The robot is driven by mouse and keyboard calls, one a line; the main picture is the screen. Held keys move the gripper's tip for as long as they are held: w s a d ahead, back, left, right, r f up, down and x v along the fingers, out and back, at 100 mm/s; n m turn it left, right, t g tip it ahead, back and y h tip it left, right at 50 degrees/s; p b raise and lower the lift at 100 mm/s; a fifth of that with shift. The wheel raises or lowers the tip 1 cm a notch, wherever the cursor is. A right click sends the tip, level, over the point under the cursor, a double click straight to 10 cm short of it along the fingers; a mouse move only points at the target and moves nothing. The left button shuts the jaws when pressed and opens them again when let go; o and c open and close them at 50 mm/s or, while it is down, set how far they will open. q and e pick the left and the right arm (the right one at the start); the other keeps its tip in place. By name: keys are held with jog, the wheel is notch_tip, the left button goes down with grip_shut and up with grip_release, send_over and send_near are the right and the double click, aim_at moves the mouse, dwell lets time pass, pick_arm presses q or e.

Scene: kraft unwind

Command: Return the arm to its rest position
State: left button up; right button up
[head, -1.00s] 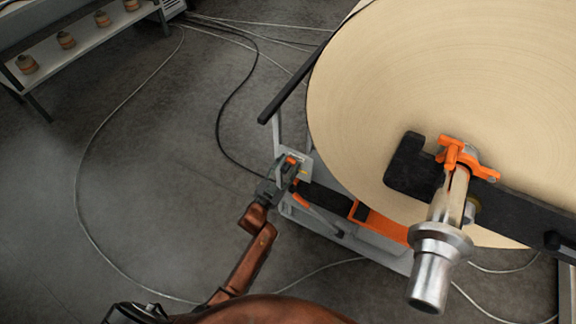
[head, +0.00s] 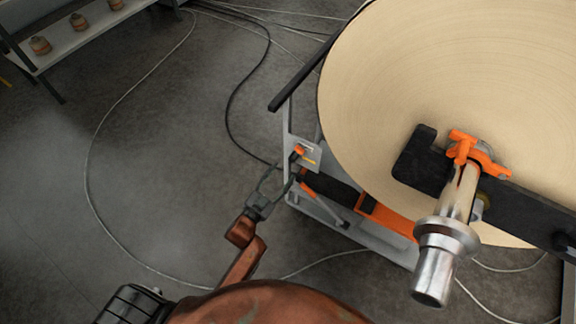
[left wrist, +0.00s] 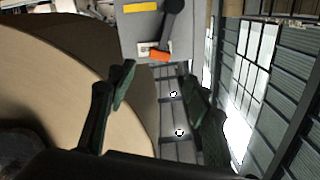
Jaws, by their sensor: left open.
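My left arm comes up from the bottom of the head view, and its left gripper (head: 276,181) is open and empty. It is just left of a grey panel (head: 304,153) on the unwind stand, which carries an orange-tipped lever (head: 297,152). In the left wrist view the two dark fingers (left wrist: 158,98) are spread apart with nothing between them. The panel (left wrist: 143,25) and the lever's orange end (left wrist: 159,56) show beyond the fingertips, apart from them. My right gripper is in neither view.
A large kraft paper roll (head: 420,80) fills the right side. Its metal shaft (head: 439,262) and orange clamp (head: 474,157) stick out toward me. Cables (head: 231,110) lie on the grey floor. A shelf (head: 82,35) stands at top left. The floor left of my arm is otherwise clear.

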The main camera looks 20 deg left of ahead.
pick_arm(q)
jog(key=shift+s+a, duration=0.1)
jog(key=shift+s, duration=0.45)
jog(key=s+a+f+n+g+y+p, duration=0.1)
jog(key=s+a+f+g+p, duration=0.15)
jog(key=s+f, duration=0.65)
jog(key=s+a+f+n+g+p, duration=0.1)
jog(key=s+f+g, duration=0.35)
jog(key=f, duration=0.85)
jog(key=s+a+f+g+y+p, duration=0.1)
jog(key=s+a+f+g+p, duration=0.1)
jog(key=s+f, duration=0.75)
jog(key=s+a+f+g+p, duration=0.1)
jog(key=s+f, duration=0.3)
jog(key=s, duration=0.8)
jog(key=s+a+f+n+g+p, duration=0.1)
jog(key=s+f+g, duration=0.3)
jog(key=s, duration=0.9)
jog(key=s+a+f+n+g+y+p, duration=0.1)
jog(key=s+f, duration=0.5)
jog(key=s, duration=0.6)
jog(key=shift+s+a+f+g+p, duration=0.15)
jog(key=shift+a+f+g+p, duration=0.2)
jog(key=shift+g+p, duration=0.65)
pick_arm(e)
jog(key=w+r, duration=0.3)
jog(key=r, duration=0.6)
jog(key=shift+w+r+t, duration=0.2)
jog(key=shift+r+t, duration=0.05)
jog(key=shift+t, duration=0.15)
